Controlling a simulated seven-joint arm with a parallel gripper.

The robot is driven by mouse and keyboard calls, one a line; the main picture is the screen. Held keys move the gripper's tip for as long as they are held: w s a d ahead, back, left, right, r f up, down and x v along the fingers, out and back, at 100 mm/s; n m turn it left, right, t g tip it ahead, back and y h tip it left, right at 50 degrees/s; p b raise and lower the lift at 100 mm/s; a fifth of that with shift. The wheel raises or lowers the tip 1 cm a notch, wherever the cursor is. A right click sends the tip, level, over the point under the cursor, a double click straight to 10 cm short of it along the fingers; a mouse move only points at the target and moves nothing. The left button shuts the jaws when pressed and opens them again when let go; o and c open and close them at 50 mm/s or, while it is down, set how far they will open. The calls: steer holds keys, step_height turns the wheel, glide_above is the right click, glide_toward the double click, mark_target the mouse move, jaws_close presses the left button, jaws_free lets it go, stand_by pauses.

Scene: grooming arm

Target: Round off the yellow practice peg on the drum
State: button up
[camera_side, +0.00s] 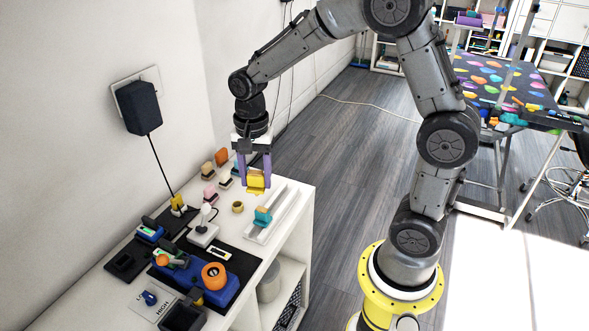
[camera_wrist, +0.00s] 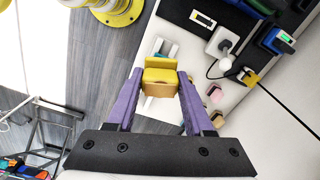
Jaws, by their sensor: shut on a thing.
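My gripper (camera_side: 256,178) has two purple fingers and is shut on a yellow piece (camera_side: 257,184) with a tan underside, apparently the practice peg. The piece is held above the white bench's right part. In the wrist view, the yellow piece (camera_wrist: 160,76) sits between the fingertips (camera_wrist: 160,88), with its yellow lip facing away from the wrist. An orange round part with a dark centre (camera_side: 214,276), apparently the drum, is on a blue machine (camera_side: 190,278) at the front of the bench, well apart from my gripper.
A teal block (camera_side: 263,216) sits on a white rail (camera_side: 284,208). A white switch-like unit (camera_side: 203,232) stands between gripper and machine. A black wall adapter (camera_side: 142,107) trails a cable to the bench.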

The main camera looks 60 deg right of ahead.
steer(key=w+a+n, duration=0.1)
steer(key=a+n, duration=0.4)
steer(key=a, duration=1.3)
steer(key=shift+w+d+f, duration=0.1)
steer(key=shift+f, duration=3.7)
steer(key=shift+f, duration=0.6)
stand_by(0.6)
step_height(320, 180, up, 8)
stand_by(1.2)
